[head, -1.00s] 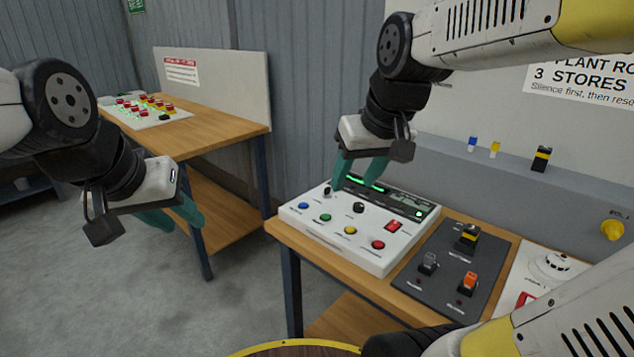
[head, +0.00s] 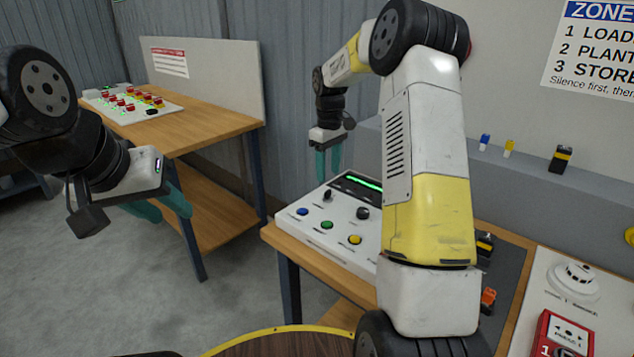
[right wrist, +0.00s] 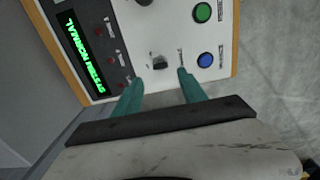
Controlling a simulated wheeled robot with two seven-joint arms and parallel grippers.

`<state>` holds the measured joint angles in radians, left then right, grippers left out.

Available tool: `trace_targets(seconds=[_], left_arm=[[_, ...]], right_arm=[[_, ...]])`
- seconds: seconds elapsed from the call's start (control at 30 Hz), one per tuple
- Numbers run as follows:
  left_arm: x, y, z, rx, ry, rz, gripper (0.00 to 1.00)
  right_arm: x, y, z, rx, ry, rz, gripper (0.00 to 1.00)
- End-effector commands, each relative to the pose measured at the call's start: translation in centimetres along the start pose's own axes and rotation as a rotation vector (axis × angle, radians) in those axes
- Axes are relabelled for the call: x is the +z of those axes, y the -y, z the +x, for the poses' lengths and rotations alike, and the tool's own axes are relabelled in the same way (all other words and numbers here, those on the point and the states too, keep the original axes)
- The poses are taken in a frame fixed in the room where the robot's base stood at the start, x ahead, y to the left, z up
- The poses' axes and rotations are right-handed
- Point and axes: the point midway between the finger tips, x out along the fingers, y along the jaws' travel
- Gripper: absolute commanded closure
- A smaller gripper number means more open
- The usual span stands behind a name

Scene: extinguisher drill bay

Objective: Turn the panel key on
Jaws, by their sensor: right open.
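The white control panel (head: 320,230) stands on a wooden bench. Its small key switch (head: 327,195) is at the panel's back left; the right wrist view shows the switch (right wrist: 158,62) close up. My right gripper (head: 328,177) hangs fingers down above and slightly behind the switch in the head view. In the right wrist view its teal fingertips (right wrist: 159,77) are apart, with the switch just ahead between them; I see no contact. My left gripper (head: 165,208) is open and empty, off the bench to the left.
Blue (head: 303,212), green (head: 327,225) and yellow (head: 355,239) buttons and a black knob (head: 362,213) are near the switch. My right forearm hides the panel's right part. A red call point (head: 565,338) stands at the right.

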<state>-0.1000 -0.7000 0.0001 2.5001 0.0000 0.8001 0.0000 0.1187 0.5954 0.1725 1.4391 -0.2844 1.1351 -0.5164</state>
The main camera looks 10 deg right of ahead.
Motion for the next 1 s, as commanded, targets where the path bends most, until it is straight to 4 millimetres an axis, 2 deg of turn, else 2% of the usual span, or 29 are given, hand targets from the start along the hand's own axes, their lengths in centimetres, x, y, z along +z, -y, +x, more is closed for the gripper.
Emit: trace_targets(seconds=[0.2,0.4,0.77,1.0], left_arm=[[0.0,0.0,0.0,0.0,0.0,0.0,0.64],[0.0,0.0,0.0,0.0,0.0,0.0,0.64],[0.0,0.0,0.0,0.0,0.0,0.0,0.64],[0.0,0.0,0.0,0.0,0.0,0.0,0.64]], right_arm=[[0.1,0.1,3.7,-0.003,0.001,0.002,0.51],[0.1,0.0,6.1,-0.001,0.0,0.002,0.51],[0.0,0.1,6.7,0.0,-0.001,0.002,0.51],[0.0,0.1,6.7,0.0,-0.001,0.002,0.96]])
